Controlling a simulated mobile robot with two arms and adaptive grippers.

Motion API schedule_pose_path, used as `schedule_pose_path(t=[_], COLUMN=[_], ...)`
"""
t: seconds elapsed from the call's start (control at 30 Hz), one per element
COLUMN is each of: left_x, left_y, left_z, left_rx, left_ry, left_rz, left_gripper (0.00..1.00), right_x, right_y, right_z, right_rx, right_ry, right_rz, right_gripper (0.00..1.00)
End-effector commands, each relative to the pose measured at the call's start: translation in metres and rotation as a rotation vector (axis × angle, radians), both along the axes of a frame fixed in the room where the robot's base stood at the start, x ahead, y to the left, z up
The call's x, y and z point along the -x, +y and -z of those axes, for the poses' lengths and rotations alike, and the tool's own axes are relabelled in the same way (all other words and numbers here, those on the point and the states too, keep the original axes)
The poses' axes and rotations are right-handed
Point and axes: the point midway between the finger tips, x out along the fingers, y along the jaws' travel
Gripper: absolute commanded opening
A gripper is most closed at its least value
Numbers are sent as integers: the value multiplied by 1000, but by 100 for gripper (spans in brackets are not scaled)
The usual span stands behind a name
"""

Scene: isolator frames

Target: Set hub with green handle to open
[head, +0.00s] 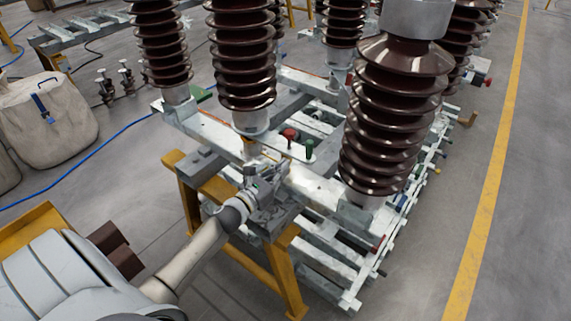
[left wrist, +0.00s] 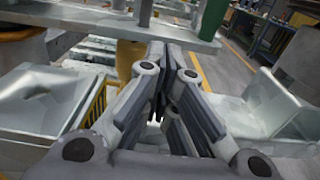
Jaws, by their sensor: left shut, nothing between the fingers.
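The green handle (head: 309,149) is a small dark green upright knob on the grey metal frame, beside a red handle (head: 290,135). The hub under it is too small to make out. In the left wrist view, a dark green cylinder (left wrist: 213,18), which looks like the green handle, shows at the top, above and right of the fingertips. My left gripper (head: 275,178) is below and left of the green handle in the head view. Its fingers (left wrist: 173,52) are shut and empty, apart from the green cylinder in the picture. My right gripper is not in view.
Tall brown ribbed insulators (head: 394,115) stand on the frame around the handles. A yellow trestle (head: 288,270) supports the frame near my left arm. A beige sack (head: 45,112) and a blue cable (head: 85,160) lie at left. The floor at right is clear.

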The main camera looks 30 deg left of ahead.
Motion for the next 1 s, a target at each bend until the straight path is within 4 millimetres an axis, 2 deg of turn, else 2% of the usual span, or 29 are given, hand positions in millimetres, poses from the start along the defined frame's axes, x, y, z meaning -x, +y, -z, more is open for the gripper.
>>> schedule_pose_path(t=[0.2,0.67,0.87,1.0], left_x=[-16,-19,-27,-40], left_y=[-1,-2,-5,-9], left_z=[0,1,2,3], left_rx=[1,0,3,6], left_ry=[-1,0,-4,-7], left_rz=[0,-2,-41,-113], left_gripper=[0,0,0,0], right_x=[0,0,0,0], right_y=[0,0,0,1], right_z=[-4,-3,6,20], right_rx=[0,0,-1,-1], right_ry=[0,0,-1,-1], right_rz=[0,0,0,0], right_gripper=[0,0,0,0])
